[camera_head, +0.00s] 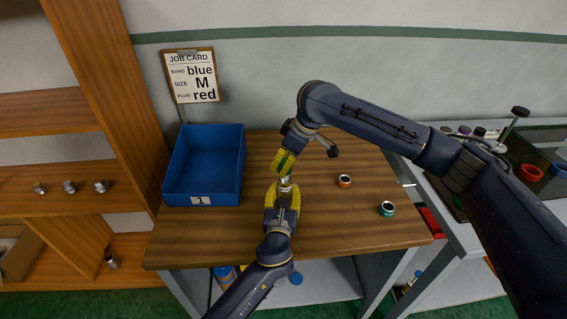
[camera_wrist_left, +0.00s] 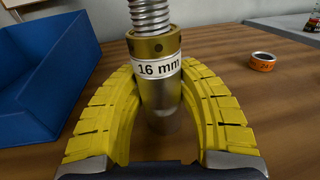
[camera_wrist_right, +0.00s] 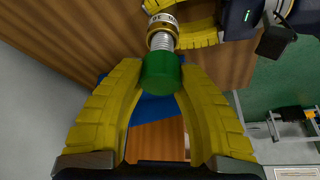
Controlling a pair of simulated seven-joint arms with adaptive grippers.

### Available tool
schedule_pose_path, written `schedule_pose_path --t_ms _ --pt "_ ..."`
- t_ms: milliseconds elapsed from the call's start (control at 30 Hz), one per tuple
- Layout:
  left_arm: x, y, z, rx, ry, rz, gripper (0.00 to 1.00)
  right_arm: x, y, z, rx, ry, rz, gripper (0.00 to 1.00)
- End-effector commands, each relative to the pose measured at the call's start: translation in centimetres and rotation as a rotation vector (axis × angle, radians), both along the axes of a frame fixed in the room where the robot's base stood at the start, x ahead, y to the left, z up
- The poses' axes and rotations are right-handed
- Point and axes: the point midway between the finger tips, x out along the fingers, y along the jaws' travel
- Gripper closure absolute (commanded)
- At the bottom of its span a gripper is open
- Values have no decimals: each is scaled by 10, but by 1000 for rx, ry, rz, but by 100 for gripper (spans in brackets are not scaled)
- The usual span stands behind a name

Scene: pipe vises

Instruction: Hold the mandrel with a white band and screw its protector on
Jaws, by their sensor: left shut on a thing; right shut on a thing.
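The mandrel (camera_wrist_left: 160,105) is a steel cylinder with a brass collar, a white band reading "16 mm" and a threaded end. My left gripper (camera_head: 283,195) is shut around its lower body and holds it upright above the table; it also shows in the left wrist view (camera_wrist_left: 165,110). The protector (camera_wrist_right: 162,73) is a green cap. My right gripper (camera_wrist_right: 160,85) is shut on it, above the left gripper in the head view (camera_head: 284,162). In the right wrist view the cap is in line with the thread (camera_wrist_right: 162,42), at its end. Thread is visible between cap and collar. How far the cap is on is hidden.
A blue bin (camera_head: 170,187) labelled 1 stands on the table's left. An orange-banded ring (camera_head: 345,181) and a teal ring (camera_head: 387,209) lie to the right. The table's front right is clear.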

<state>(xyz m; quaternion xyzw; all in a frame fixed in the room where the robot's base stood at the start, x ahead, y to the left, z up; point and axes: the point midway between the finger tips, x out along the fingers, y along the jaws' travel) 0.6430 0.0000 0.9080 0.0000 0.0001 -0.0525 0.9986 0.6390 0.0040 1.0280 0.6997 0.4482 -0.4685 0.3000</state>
Motion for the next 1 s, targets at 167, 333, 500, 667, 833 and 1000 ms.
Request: schedule_pose_path --t_ms 167,333,500,667,833,1000 --pt "0 0 -1 0 1 0 100 0 0 -1 0 0 0 81" --pt "0 0 -1 0 1 0 100 0 0 -3 0 0 0 81" --pt "0 0 -1 0 1 0 100 0 0 -6 0 0 1 81" --pt "0 0 -1 0 1 0 100 0 0 -9 0 0 1 81" --pt "0 0 -1 0 1 0 100 0 0 -12 0 0 1 81" --pt "0 0 -1 0 1 0 100 0 0 -11 -5 -1 -59 81"
